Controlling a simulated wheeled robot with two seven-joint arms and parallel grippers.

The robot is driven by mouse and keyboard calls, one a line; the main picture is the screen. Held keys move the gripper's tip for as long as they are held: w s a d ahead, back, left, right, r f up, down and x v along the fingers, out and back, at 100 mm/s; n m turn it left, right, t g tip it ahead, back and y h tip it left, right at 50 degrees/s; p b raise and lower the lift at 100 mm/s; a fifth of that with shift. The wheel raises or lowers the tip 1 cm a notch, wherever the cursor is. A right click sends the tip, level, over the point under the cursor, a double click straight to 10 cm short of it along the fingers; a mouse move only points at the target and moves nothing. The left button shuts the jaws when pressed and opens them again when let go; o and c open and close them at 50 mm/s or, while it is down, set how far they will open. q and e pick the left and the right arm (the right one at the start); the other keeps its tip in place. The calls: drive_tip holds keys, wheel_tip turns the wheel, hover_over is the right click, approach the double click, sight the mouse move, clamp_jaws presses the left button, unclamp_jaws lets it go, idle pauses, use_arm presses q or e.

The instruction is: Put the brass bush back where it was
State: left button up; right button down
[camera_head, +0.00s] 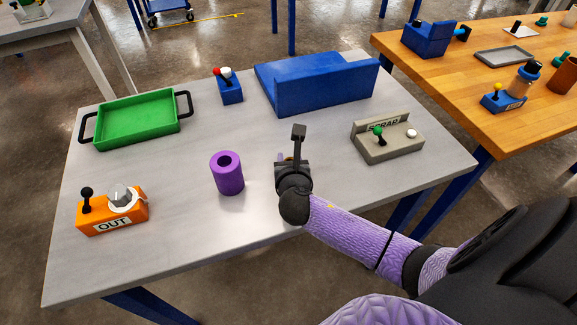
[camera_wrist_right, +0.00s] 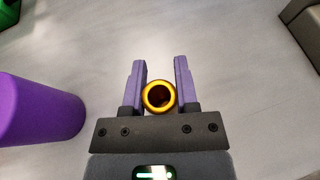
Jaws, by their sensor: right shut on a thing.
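The brass bush (camera_wrist_right: 159,86) is a small gold ring with a dark bore. In the wrist view it sits between the two purple fingers of my right gripper (camera_wrist_right: 160,92), which is shut on it. In the head view my right gripper (camera_head: 285,158) is over the middle of the grey table, and the bush is mostly hidden there. A purple cylinder (camera_head: 229,181) with a hole in its top stands upright to the left of the gripper, apart from it; it also shows in the wrist view (camera_wrist_right: 38,112). My left gripper is not in view.
The grey table (camera_head: 185,235) holds a green tray (camera_head: 140,131), a blue two-button box (camera_head: 230,92), a blue angled block (camera_head: 325,92), a grey SCRAP box (camera_head: 388,150) and an orange OUT box (camera_head: 112,215). Bare table surrounds the cylinder. A wooden table (camera_head: 440,80) stands right.

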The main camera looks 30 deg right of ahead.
drive_tip(key=shift+f, duration=0.5)
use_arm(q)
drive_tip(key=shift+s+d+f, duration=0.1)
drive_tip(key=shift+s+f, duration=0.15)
use_arm(e)
drive_tip(key=shift+c, duration=1.8)
unclamp_jaws()
drive_tip(key=shift+r, duration=0.25)
drive_tip(key=p+v, duration=0.4)
drive_tip(key=v, duration=0.8)
drive_tip(key=shift+p, duration=0.4)
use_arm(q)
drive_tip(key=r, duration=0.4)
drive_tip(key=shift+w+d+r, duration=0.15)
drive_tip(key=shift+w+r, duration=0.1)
use_arm(e)
drive_tip(key=shift+f, duration=0.1)
